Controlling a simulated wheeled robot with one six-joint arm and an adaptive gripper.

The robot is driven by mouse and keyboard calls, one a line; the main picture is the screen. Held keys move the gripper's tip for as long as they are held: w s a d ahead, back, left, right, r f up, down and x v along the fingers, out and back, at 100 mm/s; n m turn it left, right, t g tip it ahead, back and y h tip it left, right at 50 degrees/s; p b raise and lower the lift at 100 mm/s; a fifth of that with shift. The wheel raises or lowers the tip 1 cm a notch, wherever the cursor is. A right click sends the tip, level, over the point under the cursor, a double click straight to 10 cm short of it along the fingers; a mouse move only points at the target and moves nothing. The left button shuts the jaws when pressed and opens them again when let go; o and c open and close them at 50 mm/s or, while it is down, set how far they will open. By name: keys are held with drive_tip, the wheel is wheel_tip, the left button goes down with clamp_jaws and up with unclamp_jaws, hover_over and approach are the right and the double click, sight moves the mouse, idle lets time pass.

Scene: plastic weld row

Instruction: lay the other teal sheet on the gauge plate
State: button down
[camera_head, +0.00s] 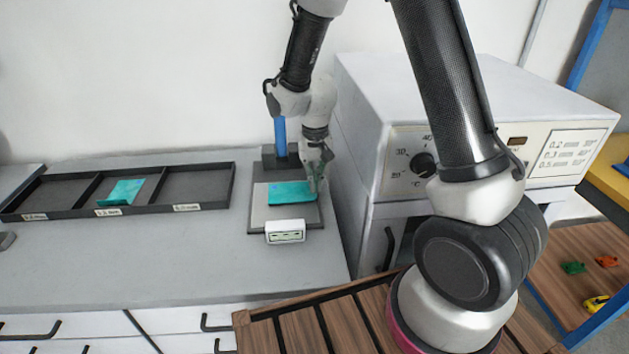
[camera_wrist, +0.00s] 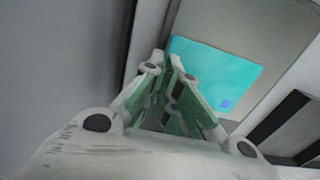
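One thin teal sheet (camera_head: 292,192) lies over the grey gauge plate (camera_head: 259,215), and the wrist view shows it too (camera_wrist: 214,75), with a small blue mark near one corner. A second teal sheet (camera_head: 121,191) is in the middle compartment of the black tray. My gripper (camera_head: 318,181) points down at the right end of the sheet at the plate. In the wrist view its fingertips (camera_wrist: 167,61) are close together at that sheet's edge. I cannot tell whether they pinch it or stand just apart, or whether that end touches the plate.
The black tray (camera_head: 206,205) has three labelled compartments; its left and right ones look empty. A white box with a dial (camera_head: 424,165) stands close to the right of my gripper. A small display (camera_head: 286,237) is at the plate's front, and a blue post (camera_head: 280,136) behind it. Bare counter lies before the tray.

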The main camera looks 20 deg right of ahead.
drive_tip(key=shift+f, duration=0.25)
drive_tip(key=c, duration=1.6)
unclamp_jaws()
drive_tip(key=shift+c, duration=0.2)
drive_tip(key=shift+r, duration=0.15)
wheel_tip(320, 180, up, 12)
